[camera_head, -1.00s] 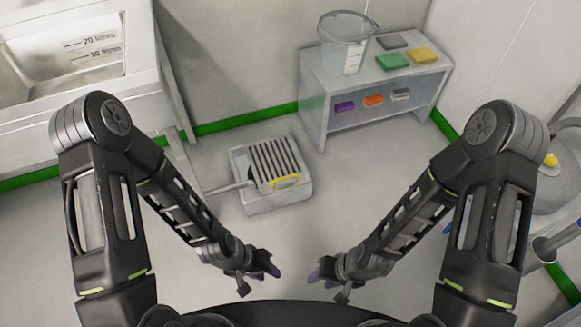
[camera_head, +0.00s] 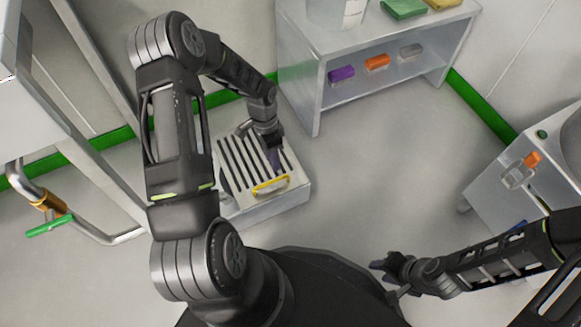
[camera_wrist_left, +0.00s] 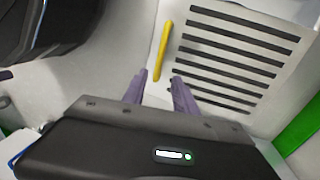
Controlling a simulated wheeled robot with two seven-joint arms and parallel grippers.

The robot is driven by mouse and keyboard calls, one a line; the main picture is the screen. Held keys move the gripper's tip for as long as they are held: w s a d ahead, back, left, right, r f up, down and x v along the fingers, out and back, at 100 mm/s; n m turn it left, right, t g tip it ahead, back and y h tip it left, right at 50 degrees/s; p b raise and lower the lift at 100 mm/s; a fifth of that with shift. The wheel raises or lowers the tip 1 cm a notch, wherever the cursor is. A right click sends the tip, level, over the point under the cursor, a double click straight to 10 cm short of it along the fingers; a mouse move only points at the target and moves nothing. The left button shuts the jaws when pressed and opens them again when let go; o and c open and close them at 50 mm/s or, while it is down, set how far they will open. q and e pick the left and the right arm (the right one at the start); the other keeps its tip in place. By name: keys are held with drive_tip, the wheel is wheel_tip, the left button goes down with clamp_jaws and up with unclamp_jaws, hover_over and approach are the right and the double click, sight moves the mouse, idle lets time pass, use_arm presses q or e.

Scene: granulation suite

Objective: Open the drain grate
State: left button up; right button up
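The drain grate (camera_head: 236,163) is a pale slotted panel lying flat on top of a low white box (camera_head: 268,211) on the floor. Its yellow handle (camera_head: 271,186) runs along the near edge. My left gripper (camera_head: 273,158) is above the grate, just behind the handle in the head view. In the left wrist view its two purple fingers (camera_wrist_left: 162,88) are spread with nothing between them. The yellow handle (camera_wrist_left: 163,52) lies beyond the fingertips, apart from them. My right gripper (camera_head: 383,271) is away at the lower right, empty; its finger gap is unclear.
A white shelf unit (camera_head: 310,75) with coloured blocks stands behind the box. A metal cabinet (camera_head: 500,180) is at the right. A pipe with a green-handled valve (camera_head: 50,226) is at the left. The floor between box and cabinet is clear.

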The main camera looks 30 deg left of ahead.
sight(276, 179)
use_arm(q)
drive_tip(key=shift+s+r, duration=0.1)
drive_tip(key=shift+r, duration=0.05)
drive_tip(key=f+b, duration=0.1)
drive_tip(key=f, duration=0.1)
drive_tip(key=d+f+b, duration=0.1)
drive_tip(key=f, duration=0.2)
drive_tip(key=s+f+b, duration=0.1)
drive_tip(key=f, duration=0.1)
drive_tip(key=shift+d+f, duration=0.2)
drive_tip(key=shift+f, duration=0.2)
clamp_jaws()
idle(1.3)
